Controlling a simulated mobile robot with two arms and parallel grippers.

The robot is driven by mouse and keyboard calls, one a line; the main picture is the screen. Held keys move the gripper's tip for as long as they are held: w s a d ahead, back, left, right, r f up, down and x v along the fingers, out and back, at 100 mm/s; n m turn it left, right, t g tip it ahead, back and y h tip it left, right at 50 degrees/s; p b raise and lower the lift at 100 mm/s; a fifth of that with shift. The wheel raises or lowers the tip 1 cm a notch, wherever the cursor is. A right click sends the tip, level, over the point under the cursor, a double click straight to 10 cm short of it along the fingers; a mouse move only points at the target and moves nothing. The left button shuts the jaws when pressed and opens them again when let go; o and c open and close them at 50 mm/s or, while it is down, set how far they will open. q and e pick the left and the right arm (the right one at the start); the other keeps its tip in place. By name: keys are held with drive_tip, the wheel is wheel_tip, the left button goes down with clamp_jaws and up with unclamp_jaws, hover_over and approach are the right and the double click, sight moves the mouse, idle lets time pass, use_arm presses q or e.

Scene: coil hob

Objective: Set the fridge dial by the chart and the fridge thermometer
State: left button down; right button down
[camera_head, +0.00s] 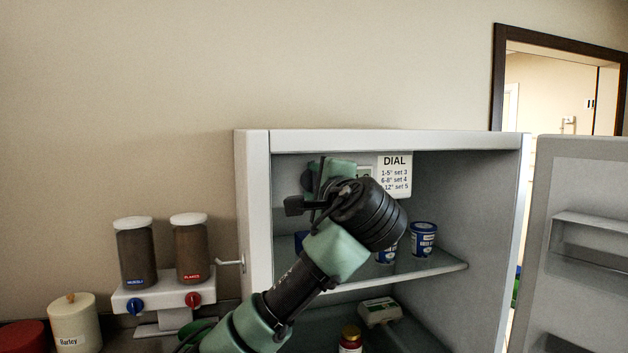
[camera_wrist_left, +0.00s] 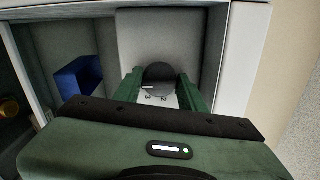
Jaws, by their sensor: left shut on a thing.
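A short white mark shows on the dial's edge near the digits 3 and 2 on a white plate (camera_wrist_left: 165,100); the exact setting is unclear. The chart (camera_head: 394,175) reads 1-5° set 3, 6-8° set 4, and a partly covered line ending 12° set 5. A pale panel, perhaps the thermometer (camera_head: 364,172), is mostly hidden by my gripper.
The fridge door (camera_head: 585,235) stands open at right. Blue-and-white tubs (camera_head: 423,240) stand on the shelf (camera_head: 440,272); a carton (camera_head: 379,312) and jar (camera_head: 350,338) are below. Left of the fridge are a two-canister dispenser (camera_head: 165,298) and a cream canister (camera_head: 74,322).

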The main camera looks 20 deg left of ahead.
use_arm(q)
drive_tip(key=m+p, duration=0.1)
drive_tip(key=m, duration=0.2)
drive_tip(key=shift+d+f+m, duration=0.1)
drive_tip(key=shift+m, duration=0.3)
idle(0.4)
drive_tip(key=c, duration=0.8)
unclamp_jaws()
drive_tip(key=shift+c, duration=0.2)
drive_tip(key=shift+d, duration=0.1)
